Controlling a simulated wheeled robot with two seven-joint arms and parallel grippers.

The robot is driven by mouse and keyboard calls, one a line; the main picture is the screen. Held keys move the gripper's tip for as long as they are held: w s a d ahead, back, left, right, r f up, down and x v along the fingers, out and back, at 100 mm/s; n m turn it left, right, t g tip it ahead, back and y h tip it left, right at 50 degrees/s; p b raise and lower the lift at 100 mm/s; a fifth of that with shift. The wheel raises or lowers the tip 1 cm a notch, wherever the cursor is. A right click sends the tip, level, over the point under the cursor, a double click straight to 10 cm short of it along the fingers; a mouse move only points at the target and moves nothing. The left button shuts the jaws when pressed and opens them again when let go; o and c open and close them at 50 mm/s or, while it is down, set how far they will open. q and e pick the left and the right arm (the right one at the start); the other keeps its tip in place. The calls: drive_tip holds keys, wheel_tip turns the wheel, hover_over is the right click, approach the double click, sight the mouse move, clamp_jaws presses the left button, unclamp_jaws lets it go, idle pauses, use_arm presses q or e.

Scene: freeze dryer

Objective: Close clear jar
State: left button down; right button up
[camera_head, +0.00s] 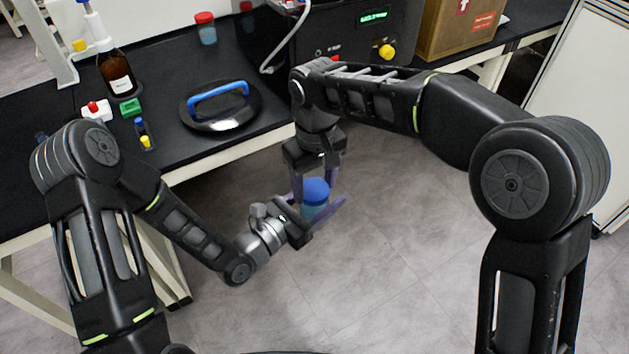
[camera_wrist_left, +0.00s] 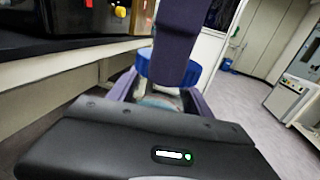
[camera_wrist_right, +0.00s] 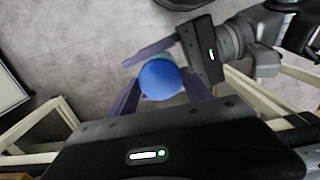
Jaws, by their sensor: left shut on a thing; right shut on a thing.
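A clear jar with a blue lid is held in the air in front of the table. Its blue lid (camera_head: 315,190) faces up in the head view, and the lid also shows in the right wrist view (camera_wrist_right: 160,80). My left gripper (camera_head: 318,212) is shut around the jar's body from the side; in the left wrist view the clear body (camera_wrist_left: 160,102) shows between the fingers. My right gripper (camera_head: 315,184) comes from above and is shut on the blue lid. The lid sits on the jar; whether it is tight cannot be told.
The black table (camera_head: 170,165) holds a round black lid with a blue handle (camera_head: 220,104), a brown bottle (camera_head: 117,72), small coloured items and a red-capped jar (camera_head: 205,28). A black machine (camera_head: 350,40) and a cardboard box (camera_head: 460,28) stand at the back. Open floor surrounds the grippers.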

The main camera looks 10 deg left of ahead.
drive_tip(key=shift+f, duration=0.25)
